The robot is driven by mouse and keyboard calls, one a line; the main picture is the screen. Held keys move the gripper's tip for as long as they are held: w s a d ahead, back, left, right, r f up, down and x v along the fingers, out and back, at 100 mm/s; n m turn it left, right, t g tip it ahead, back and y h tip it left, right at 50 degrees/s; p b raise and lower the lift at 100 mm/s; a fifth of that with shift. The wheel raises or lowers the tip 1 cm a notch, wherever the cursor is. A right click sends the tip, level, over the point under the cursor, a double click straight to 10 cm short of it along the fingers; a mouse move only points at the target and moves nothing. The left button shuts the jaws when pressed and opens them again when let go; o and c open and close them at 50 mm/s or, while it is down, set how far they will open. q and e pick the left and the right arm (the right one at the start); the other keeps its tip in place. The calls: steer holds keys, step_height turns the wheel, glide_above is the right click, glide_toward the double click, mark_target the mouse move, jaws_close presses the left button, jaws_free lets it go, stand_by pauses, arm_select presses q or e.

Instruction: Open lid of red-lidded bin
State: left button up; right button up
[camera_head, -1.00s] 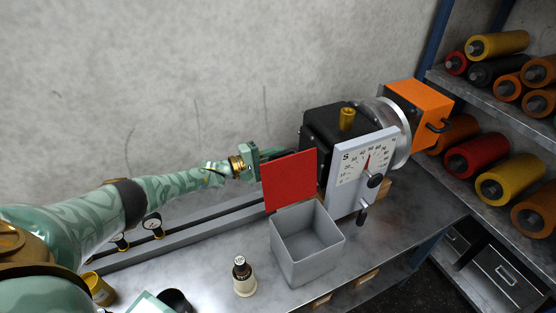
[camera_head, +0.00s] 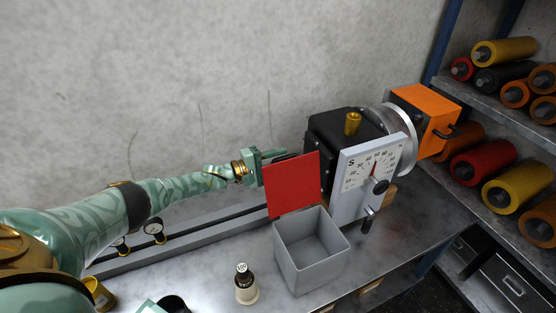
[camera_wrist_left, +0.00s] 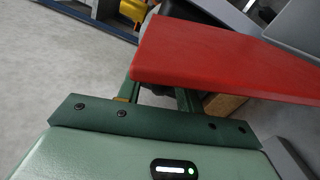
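The grey bin (camera_head: 313,270) stands on the bench with its red lid (camera_head: 293,184) raised about upright at its back left edge. The inside of the bin shows empty. My left gripper (camera_head: 276,156) is at the lid's far left side, partly hidden behind it. In the left wrist view the lid (camera_wrist_left: 225,60) crosses in front of the gripper's fingers (camera_wrist_left: 158,96). The fingers stand apart with a gap between them, and their tips are hidden. I cannot tell whether they touch the lid. My right gripper is in neither view.
A black machine (camera_head: 331,134) with a white dial plate (camera_head: 358,178) stands close behind and right of the bin. Rails run along the bench. Shelves of coloured rollers (camera_head: 483,160) are at the right.

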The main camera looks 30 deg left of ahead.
arm_select(q)
steer(key=v, duration=1.6)
steer(key=shift+a, duration=0.15)
steer(key=shift+s, duration=0.15)
